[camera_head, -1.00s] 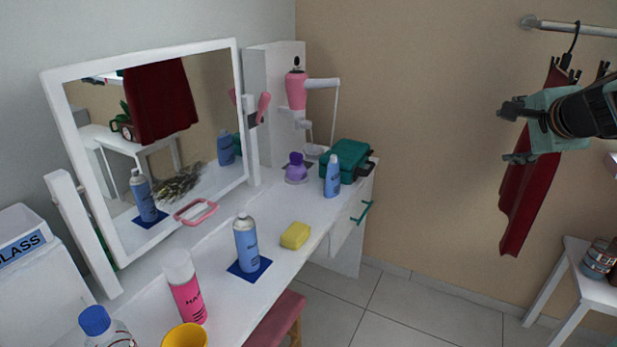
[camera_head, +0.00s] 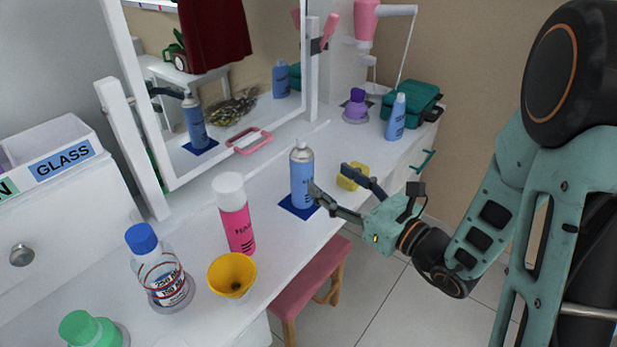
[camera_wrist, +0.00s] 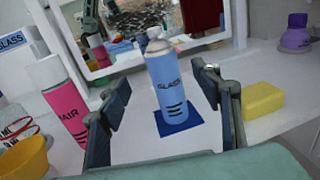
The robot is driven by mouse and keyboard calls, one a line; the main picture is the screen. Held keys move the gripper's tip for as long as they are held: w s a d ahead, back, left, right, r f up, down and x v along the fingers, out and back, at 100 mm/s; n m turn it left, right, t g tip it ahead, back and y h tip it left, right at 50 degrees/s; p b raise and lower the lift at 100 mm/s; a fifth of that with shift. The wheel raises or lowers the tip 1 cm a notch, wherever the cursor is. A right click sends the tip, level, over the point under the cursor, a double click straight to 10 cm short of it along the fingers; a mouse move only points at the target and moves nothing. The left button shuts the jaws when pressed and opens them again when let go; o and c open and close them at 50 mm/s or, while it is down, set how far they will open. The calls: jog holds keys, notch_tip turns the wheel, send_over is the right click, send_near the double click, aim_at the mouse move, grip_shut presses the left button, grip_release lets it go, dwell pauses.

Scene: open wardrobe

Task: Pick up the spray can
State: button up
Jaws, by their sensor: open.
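The spray can (camera_head: 302,177) is a blue can with a grey-white top, standing upright on a dark blue square mat (camera_head: 290,206) on the white dressing table. My gripper (camera_head: 329,190) is in front of it to the right, with its fingers spread. Nothing is held. One fingertip looks close to the can in the head view; I cannot tell whether it touches.
A pink hair spray bottle (camera_head: 235,217) stands left of the can, and a yellow sponge (camera_head: 352,177) lies to its right, near my gripper. A yellow cup (camera_head: 232,276) and a clear bottle (camera_head: 160,267) stand nearer. A mirror (camera_head: 222,119) rises behind; a pink stool (camera_head: 309,283) is below.

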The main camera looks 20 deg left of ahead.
aim_at(310, 164)
jog(key=x, duration=1)
jog(key=shift+w+a+r+b, duration=0.15)
jog(key=shift+w+a+b, duration=0.1)
jog(key=shift+b, duration=0.15)
jog(key=shift+c, duration=0.6)
grip_shut()
